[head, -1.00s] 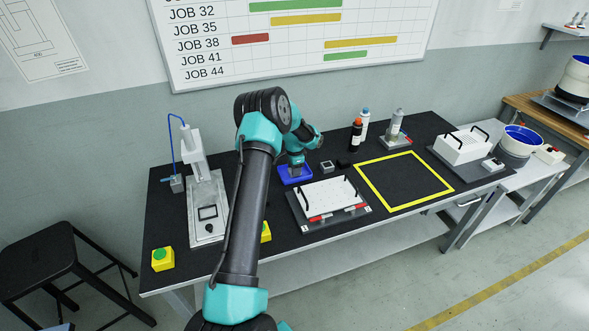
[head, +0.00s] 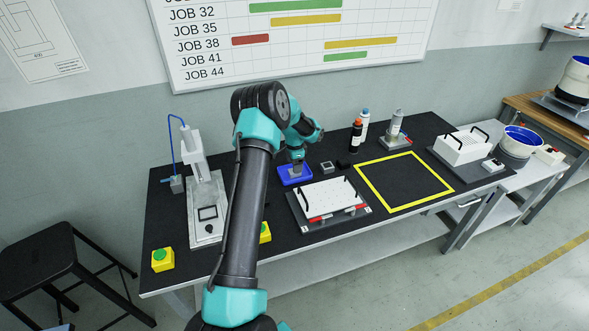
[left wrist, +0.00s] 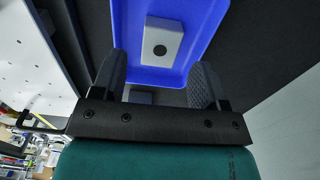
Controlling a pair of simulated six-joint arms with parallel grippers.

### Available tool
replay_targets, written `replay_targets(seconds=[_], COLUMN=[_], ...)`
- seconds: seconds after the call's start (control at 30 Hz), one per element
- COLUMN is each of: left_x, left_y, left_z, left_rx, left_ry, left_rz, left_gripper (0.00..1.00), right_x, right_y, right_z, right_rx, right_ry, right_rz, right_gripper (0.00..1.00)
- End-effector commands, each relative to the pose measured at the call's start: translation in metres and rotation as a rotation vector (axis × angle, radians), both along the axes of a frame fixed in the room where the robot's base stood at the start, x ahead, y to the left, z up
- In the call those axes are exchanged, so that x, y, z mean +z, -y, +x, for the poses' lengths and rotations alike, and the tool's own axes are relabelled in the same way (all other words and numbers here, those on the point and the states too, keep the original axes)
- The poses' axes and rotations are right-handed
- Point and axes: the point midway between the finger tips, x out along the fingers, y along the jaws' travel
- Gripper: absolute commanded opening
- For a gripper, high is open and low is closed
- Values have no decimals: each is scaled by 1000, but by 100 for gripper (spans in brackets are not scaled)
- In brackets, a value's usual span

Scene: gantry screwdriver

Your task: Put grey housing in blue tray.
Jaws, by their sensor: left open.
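The blue tray (head: 283,182) lies on the black bench top beneath my left gripper. It fills the upper middle of the left wrist view (left wrist: 213,30). In that view, a light grey block with a dark round hole, the grey housing (left wrist: 162,48), rests inside the tray. My left gripper (left wrist: 160,80) is open, its fingers apart and clear of the housing. In the head view the left gripper (head: 297,162) is above the tray, and its fingertips are hard to separate from the grey part below. The right gripper is in neither current view.
A small grey square part (head: 326,167) sits just right of the tray. A white perforated plate with black handles (head: 328,196) lies in front. Bottles (head: 357,134) stand behind, and a press-like fixture (head: 203,185) stands left. The yellow-outlined area (head: 404,182) is empty.

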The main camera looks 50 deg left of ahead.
Motion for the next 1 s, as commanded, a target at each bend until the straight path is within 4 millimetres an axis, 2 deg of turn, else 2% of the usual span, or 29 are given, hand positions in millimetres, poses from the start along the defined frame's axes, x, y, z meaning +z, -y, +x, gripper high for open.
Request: replay_targets(seconds=[0.2,0.43,0.6,1.0], left_x=[44,79,89,89], left_y=[-1,0,0,0], left_z=[0,0,0,0], left_rx=[1,0,0,0], left_ry=[2,1,-1,-1], left_rz=[2,1,0,0], left_gripper=[67,67,67,67], right_x=[0,0,0,0], right_y=[0,0,0,0], right_z=[0,0,0,0], right_rx=[0,0,0,0], right_ry=[0,0,0,0], right_rz=[0,0,0,0], right_gripper=[0,0,0,0])
